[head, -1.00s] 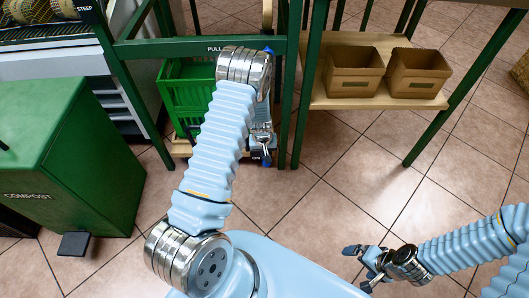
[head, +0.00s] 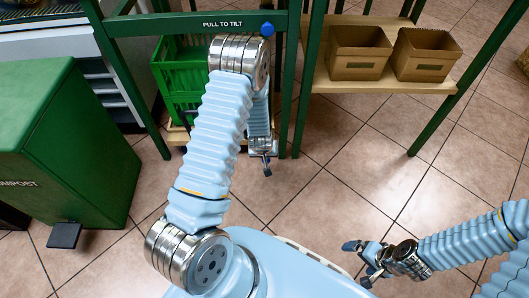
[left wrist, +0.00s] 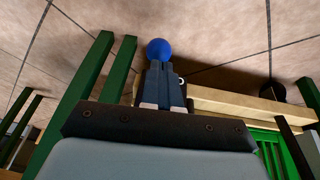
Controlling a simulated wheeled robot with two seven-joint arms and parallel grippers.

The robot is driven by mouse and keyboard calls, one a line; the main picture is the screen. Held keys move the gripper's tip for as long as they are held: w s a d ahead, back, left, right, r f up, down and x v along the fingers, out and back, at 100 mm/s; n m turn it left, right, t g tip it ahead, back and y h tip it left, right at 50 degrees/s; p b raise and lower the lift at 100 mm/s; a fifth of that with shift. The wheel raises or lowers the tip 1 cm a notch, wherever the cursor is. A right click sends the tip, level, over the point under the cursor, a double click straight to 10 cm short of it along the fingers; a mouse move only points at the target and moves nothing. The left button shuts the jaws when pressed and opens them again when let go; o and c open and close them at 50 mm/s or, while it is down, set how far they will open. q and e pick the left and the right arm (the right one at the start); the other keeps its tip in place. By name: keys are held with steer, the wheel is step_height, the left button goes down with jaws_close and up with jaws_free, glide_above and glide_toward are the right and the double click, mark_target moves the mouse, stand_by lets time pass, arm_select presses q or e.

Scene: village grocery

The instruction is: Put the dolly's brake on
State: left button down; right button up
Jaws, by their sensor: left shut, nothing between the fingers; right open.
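The dolly is a low wooden board (left wrist: 225,104) under green crates (head: 182,85). It stands beneath a green frame in the head view, partly hidden by my left arm. In the left wrist view its board and a dark wheel (left wrist: 272,92) show at right. My left gripper (head: 266,164) is shut and empty, low down near the dolly's right side. My right gripper (head: 358,264) is open and empty above the floor at lower right.
The green frame (head: 150,27) carries a "PULL TO TILT" label, with a blue knob (head: 267,29) at its right. A wooden shelf (head: 390,82) with two cardboard boxes (head: 425,55) stands right. A green compost bin (head: 70,150) stands left. Tiled floor is clear at centre right.

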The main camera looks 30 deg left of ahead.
arm_select(q)
steer(key=shift+s+d+f+b, duration=0.1)
steer(key=shift+s+f+b, duration=0.05)
steer(key=shift+f+b, duration=0.4)
steer(key=shift+s+d+f+b, duration=0.1)
steer(key=shift+f+b, duration=0.2)
steer(key=shift+f, duration=0.4)
arm_select(e)
steer(key=shift+x, duration=1.05)
arm_select(q)
steer(key=shift+s, duration=0.1)
arm_select(e)
steer(key=shift+s+d, duration=0.1)
steer(key=shift+d, duration=0.1)
arm_select(q)
steer(key=s+d+r+p, duration=0.3)
steer(key=s+r, duration=0.4)
steer(key=r, duration=0.4)
steer(key=shift+s+p, duration=0.2)
steer(key=shift+p, duration=0.5)
arm_select(e)
steer(key=r, duration=0.1)
steer(key=s+d+r, duration=0.1)
steer(key=r, duration=0.2)
steer(key=shift+s+d+r, duration=0.1)
steer(key=shift+s+d, duration=0.2)
steer(key=shift+s, duration=0.05)
